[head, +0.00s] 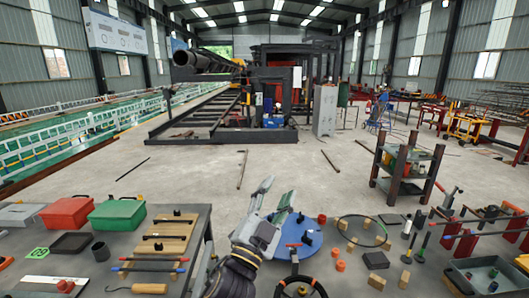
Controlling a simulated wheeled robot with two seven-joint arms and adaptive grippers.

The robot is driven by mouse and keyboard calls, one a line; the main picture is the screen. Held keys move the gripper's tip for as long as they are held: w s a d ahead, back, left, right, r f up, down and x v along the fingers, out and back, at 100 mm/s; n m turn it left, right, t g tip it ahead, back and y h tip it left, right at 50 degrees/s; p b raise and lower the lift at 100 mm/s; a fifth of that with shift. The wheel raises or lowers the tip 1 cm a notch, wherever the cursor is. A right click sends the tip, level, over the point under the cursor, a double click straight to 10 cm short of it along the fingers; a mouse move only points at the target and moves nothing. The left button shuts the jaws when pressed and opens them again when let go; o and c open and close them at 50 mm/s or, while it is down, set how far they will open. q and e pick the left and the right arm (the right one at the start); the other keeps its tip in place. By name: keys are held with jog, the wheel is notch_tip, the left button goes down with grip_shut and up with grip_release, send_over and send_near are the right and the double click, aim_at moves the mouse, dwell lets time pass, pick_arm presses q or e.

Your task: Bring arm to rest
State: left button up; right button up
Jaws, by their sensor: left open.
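My left gripper (279,192) shows at the lower middle of the head view, with its dark wrist coming up from the bottom edge. Its two light grey-green fingers point up and away and stand apart, with nothing seen between them. In the picture it overlaps a round blue plate (303,238), which is partly hidden behind it; I cannot tell the height between them. My right gripper is not in view.
Left are a wooden board (172,234), a green box (117,214) and a red box (68,214). Right are a large ring (363,218), wooden blocks (376,282) and a grey tray (490,275). A small shelf rack (408,170) stands beyond; open concrete floor (200,170) lies ahead.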

pick_arm(q)
jog(key=s+a+f+n+g+y, duration=0.1)
jog(key=a+f+n+g+y, duration=0.2)
jog(key=a+f, duration=0.5)
jog(key=s+a+f+n+g+y, duration=0.2)
jog(key=a+f+n+g+y, duration=0.15)
jog(key=f, duration=0.75)
jog(key=s+a+f+n+g+y, duration=0.1)
jog(key=a+f+n+g+y, duration=0.25)
jog(key=a+f, duration=0.5)
jog(key=s+a+f+n+g, duration=0.15)
jog(key=s+f+g, duration=0.25)
jog(key=s+f, duration=0.4)
jog(key=s+a+f+g, duration=0.3)
jog(key=s+f, duration=0.3)
jog(key=s, duration=0.4)
notch_tip(320, 180, down, 33)
jog(key=s+a+g, duration=0.1)
jog(key=s, duration=0.1)
jog(key=s+a+f, duration=0.2)
jog(key=s+f, duration=0.7)
jog(key=s, duration=0.2)
jog(key=s+a+f+g, duration=0.1)
jog(key=s+a+f, duration=0.2)
jog(key=s+f, duration=0.7)
jog(key=shift+s+a+y, duration=0.3)
jog(key=shift+s+y, duration=0.05)
jog(key=shift+y, duration=0.05)
